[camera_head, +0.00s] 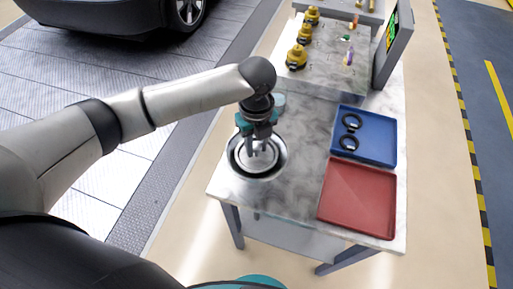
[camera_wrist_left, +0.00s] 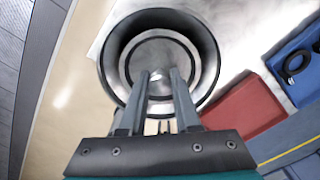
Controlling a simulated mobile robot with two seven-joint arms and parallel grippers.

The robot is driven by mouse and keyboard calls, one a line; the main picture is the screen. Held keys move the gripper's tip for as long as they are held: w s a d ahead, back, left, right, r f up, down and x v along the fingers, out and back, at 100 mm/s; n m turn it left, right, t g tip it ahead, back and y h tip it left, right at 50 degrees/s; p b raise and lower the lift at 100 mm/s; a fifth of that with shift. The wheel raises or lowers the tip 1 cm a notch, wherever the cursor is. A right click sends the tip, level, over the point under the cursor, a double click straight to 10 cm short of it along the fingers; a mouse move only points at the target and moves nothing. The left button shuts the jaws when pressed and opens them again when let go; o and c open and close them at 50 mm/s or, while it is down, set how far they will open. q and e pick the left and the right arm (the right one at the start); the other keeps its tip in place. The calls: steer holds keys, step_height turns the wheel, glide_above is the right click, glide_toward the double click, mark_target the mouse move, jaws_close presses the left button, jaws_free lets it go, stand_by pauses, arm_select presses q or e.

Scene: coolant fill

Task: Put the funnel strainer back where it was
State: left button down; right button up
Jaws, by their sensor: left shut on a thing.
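A round metal funnel (camera_head: 236,164) with a dark rim sits at the front left of the table. It also shows in the wrist view as a wide ring (camera_wrist_left: 112,60). Inside it is the strainer, a grey disc (camera_wrist_left: 150,50) with a small bright knob at its near side. My left gripper (camera_head: 256,152) points down over the funnel. Its fingers (camera_wrist_left: 158,88) are shut on the strainer's knob. I cannot tell whether the strainer rests in the funnel or hangs just above its seat. My right gripper is not in view.
A blue tray (camera_head: 375,157) with two black rings (camera_head: 350,122) and an empty red tray (camera_head: 356,200) lie on the right of the table (camera_head: 285,195). Yellow-black fittings (camera_head: 297,57) and a screen (camera_head: 394,42) stand at the back. The tabletop between funnel and trays is clear.

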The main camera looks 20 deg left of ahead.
mark_target(257, 145)
arm_select(q)
steer(key=shift+f, duration=0.75)
steer(key=c, duration=0.6)
jaws_free()
steer(key=shift+f, duration=0.15)
step_height(257, 145, up, 12)
steer(key=shift+r+p, duration=0.2)
steer(key=shift+p, duration=0.4)
